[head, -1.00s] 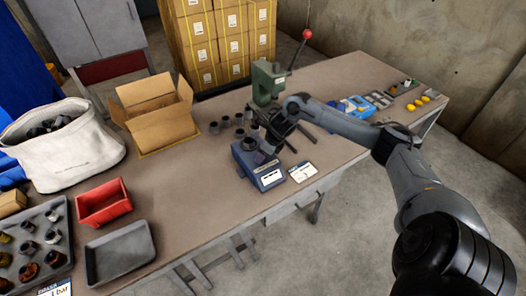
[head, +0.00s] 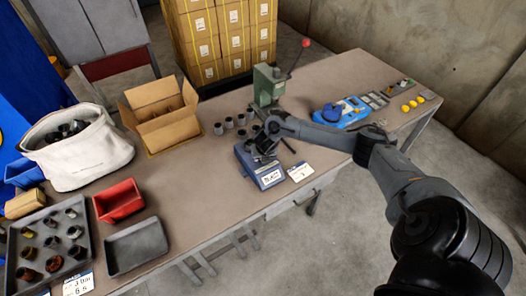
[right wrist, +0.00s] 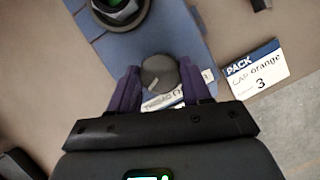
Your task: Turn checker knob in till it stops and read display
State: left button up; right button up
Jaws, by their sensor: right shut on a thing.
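The checker is a blue box (head: 262,174) on the front middle of the bench, with a dark round socket on top. In the right wrist view its blue body (right wrist: 152,32) fills the upper middle, and the dark ring (right wrist: 122,8) with a green glow inside is at the top edge. The grey round knob (right wrist: 160,73) has a pale pointer line. My right gripper (right wrist: 160,82) is shut on the knob, with a purple finger on each side. I see no legible display value. My left gripper is not in view.
A card (right wrist: 254,73) reading "PACK CAP orange 3" lies right of the checker. A green press (head: 268,85) and several dark cylinders stand behind it. An open carton (head: 160,115), a red bin (head: 118,201) and a grey tray (head: 136,248) are to the left.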

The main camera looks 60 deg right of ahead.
jog(key=m+p, duration=0.2)
jog(key=m+g+p, duration=0.1)
jog(key=shift+w+a+r+m+h, duration=0.15)
jog(key=shift+r+m+h, duration=0.15)
jog(key=shift+m, duration=0.1)
jog(key=m+p, duration=0.1)
jog(key=m+g+p, duration=0.1)
jog(key=m, duration=0.1)
jog(key=shift+w+f+m+g+p, duration=0.1)
jog(key=shift+f+m+g+p, duration=0.05)
jog(key=shift+m+g+p, duration=0.2)
jog(key=m+g, duration=0.1)
jog(key=m, duration=0.2)
jog(key=shift+f+p, duration=0.15)
jog(key=shift+p, duration=0.25)
jog(key=shift+w+m+g, duration=0.1)
jog(key=shift+m+g, duration=0.35)
jog(key=shift+m, duration=1.1)
jog(key=o, duration=1)
jog(key=shift+o, duration=0.2)
